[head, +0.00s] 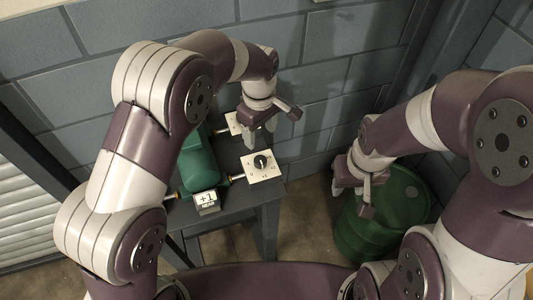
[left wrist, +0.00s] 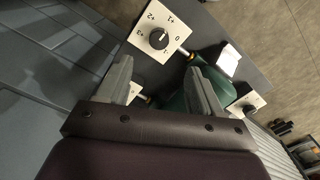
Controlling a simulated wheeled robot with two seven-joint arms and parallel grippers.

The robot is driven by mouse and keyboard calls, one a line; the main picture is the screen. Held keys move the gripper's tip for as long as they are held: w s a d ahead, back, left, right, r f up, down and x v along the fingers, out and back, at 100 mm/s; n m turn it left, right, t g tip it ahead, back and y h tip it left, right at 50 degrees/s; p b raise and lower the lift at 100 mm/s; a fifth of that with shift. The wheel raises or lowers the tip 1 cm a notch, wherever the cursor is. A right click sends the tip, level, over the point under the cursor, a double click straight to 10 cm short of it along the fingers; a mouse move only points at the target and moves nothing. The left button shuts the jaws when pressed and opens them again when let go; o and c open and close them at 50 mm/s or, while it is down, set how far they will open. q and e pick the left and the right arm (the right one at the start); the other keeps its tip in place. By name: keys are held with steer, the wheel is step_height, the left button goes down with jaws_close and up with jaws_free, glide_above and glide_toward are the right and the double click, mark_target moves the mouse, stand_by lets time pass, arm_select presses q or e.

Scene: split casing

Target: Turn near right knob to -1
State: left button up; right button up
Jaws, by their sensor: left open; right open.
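The near right knob (head: 262,162) is a dark round knob on a white marked plate, at the right side of the green casing (head: 198,158). In the left wrist view the same knob (left wrist: 158,39) shows at the top with a pale pointer mark; its exact setting is hard to read. My left gripper (head: 260,130) is open and empty above and behind this plate, apart from the knob. Its spread fingers (left wrist: 160,68) also show in the left wrist view. My right gripper (head: 352,190) is open and empty over the green drum, away from the casing.
A sign (head: 206,199) reading "+1 NEAR" stands at the casing's near end. A far right plate (head: 234,122) is partly hidden by my left gripper. Another knob plate (left wrist: 247,104) shows in the left wrist view. A green drum (head: 400,212) stands right of the dark table (head: 268,190).

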mark_target(261, 160)
arm_select(q)
step_height(261, 160, down, 11)
steer(key=shift+w+p, duration=0.15)
steer(key=shift+p, duration=1)
steer(key=shift+a+f, duration=0.1)
steer(key=shift+f, duration=0.5)
steer(key=shift+c, duration=0.9)
steer(key=c, duration=0.9)
